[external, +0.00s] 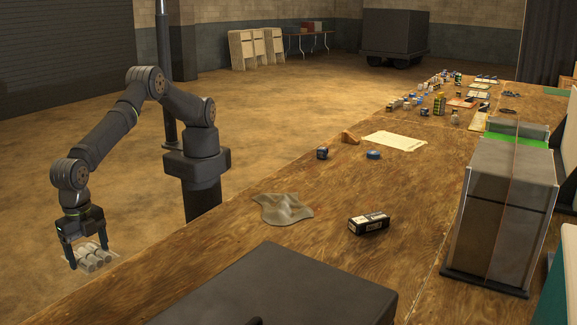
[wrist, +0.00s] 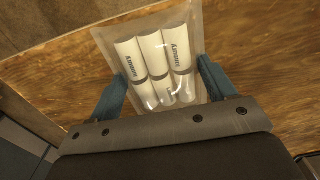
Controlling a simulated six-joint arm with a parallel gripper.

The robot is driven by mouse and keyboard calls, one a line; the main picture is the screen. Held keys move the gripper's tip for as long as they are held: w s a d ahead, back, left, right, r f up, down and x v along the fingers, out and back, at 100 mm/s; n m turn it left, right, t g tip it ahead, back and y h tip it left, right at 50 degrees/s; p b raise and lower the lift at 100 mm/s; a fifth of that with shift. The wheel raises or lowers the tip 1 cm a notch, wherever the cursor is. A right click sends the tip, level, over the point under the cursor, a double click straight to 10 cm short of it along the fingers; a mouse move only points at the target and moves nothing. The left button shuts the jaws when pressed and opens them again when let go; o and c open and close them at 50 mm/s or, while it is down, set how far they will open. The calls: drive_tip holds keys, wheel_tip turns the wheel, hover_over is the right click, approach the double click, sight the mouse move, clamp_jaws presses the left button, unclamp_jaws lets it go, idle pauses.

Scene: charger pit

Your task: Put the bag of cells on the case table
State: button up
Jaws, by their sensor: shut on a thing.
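My gripper (external: 88,254) is shut on the bag of cells (external: 97,261), a clear pouch with several white cylinders in two rows. The gripper points down at the lower left of the external view, with the bag between its fingers. In the wrist view the bag (wrist: 155,58) lies between the two blue-grey fingertips (wrist: 163,84), with wood behind it. A long wooden table (external: 330,200) runs from the lower left to the back right and bears a dark grey case (external: 285,283) at the front. I cannot tell whether this is the case table.
A grey cloth (external: 283,208) and a small black box (external: 369,222) lie behind the case. A large strapped metal unit (external: 500,215) stands at the right. Several small items crowd the table's far end. Bare wood lies between the cloth and the paper sheet (external: 395,141).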

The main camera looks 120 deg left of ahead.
hover_over(117, 304)
wheel_tip(117, 304, down, 5)
drive_tip(key=shift+f, duration=2)
drive_tip(key=shift+f, duration=0.2)
drive_tip(key=o, duration=1.2)
drive_tip(key=shift+o, duration=0.2)
drive_tip(key=shift+r, duration=0.1)
wheel_tip(117, 304, up, 12)
